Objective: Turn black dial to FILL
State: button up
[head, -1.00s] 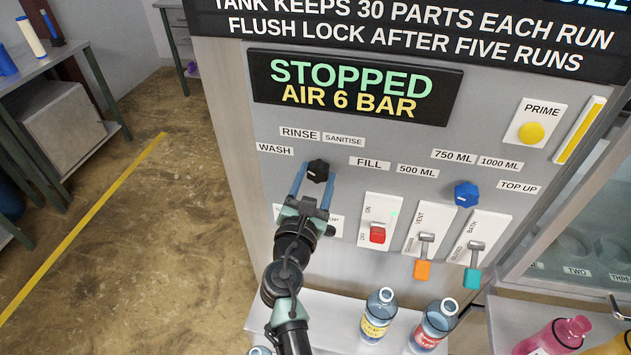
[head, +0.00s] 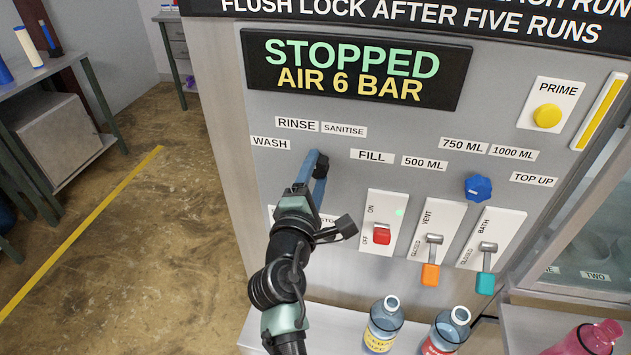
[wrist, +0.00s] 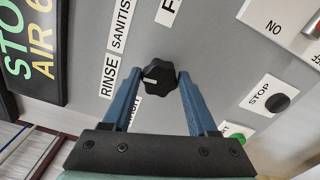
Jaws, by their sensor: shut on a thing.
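The black dial (wrist: 158,75) is on the grey panel, between the blue fingers of my gripper (wrist: 160,77) in the wrist view. The fingers are shut on its two sides. A pale mark on the dial's face points towards the RINSE label (wrist: 107,75). In the head view my gripper (head: 314,168) covers most of the dial (head: 321,168). The FILL label (head: 372,155) is to the right of the dial, with SANITISE (head: 344,129) above it and WASH (head: 270,142) to its left.
A red on/off switch (head: 382,234) is right of my gripper, then orange and teal levers and a blue dial (head: 478,188). Bottles (head: 384,325) stand below. In the wrist view, a black STOP button (wrist: 278,102) is right of the fingers.

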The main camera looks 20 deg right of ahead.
jog(key=m+b, duration=0.2)
jog(key=m, duration=0.1)
jog(key=m+b, duration=0.1)
jog(key=shift+f+m+b, duration=0.3)
jog(key=shift+m, duration=0.1)
jog(key=m+b, duration=0.3)
jog(key=shift+f+m, duration=0.1)
jog(key=shift+m, duration=0.2)
jog(key=m+b, duration=0.4)
jog(key=shift+a+m+b, duration=0.1)
jog(key=shift+m+b, duration=1)
jog(key=shift+m, duration=0.7)
jog(key=o, duration=1.4)
